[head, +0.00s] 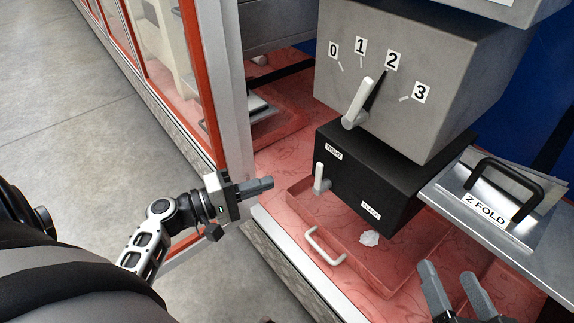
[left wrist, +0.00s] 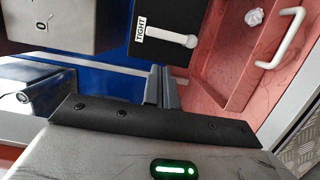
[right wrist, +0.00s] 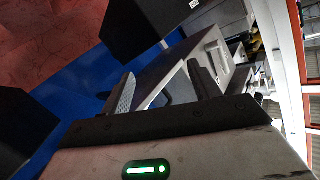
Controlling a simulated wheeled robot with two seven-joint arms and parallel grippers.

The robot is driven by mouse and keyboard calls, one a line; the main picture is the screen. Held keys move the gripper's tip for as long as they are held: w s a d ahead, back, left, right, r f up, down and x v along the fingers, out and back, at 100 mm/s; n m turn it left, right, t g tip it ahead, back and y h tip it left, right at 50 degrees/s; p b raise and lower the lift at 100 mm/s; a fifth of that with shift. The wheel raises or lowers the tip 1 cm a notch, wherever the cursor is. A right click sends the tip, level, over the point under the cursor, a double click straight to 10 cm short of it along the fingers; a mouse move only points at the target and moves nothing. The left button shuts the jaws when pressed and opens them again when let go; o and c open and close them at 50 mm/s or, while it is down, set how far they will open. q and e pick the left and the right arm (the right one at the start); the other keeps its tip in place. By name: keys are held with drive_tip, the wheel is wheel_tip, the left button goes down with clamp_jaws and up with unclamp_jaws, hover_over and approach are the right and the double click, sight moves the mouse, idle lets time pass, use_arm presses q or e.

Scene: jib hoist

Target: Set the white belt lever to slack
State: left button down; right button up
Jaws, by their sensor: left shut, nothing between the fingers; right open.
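The white belt lever (head: 321,178) sits on the front of a black box (head: 362,190) and stands near the TIGHT label (head: 333,152). The SLACK label (head: 371,211) is lower right on the same face. The lever also shows in the left wrist view (left wrist: 178,38), beside the TIGHT label. My left gripper (head: 268,184) is shut and empty, left of the lever and apart from it. My right gripper (head: 456,288) is open and empty at the lower right, below the Z FOLD plate.
A grey box (head: 440,75) above has a dial with a white handle (head: 357,105), its pointer toward 2. A red tray (head: 375,262) with a white handle (head: 325,246) and a crumpled white scrap (head: 369,238) lies below. The Z FOLD plate (head: 470,190) juts out right. A red-framed panel (head: 205,80) stands left.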

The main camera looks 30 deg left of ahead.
use_arm(q)
drive_tip(key=x, duration=0.9)
drive_tip(key=shift+w+d+b, duration=0.2)
drive_tip(key=shift+w+b, duration=0.1)
drive_tip(key=shift+b, duration=0.15)
use_arm(e)
drive_tip(key=shift+w+a+r, duration=0.1)
drive_tip(key=shift+w+r, duration=0.05)
drive_tip(key=shift+r, duration=0.1)
use_arm(q)
drive_tip(key=shift+s+d+r+m, duration=0.1)
drive_tip(key=shift+d+r+m, duration=0.1)
drive_tip(key=shift+m, duration=0.2)
use_arm(e)
drive_tip(key=shift+a+y, duration=0.4)
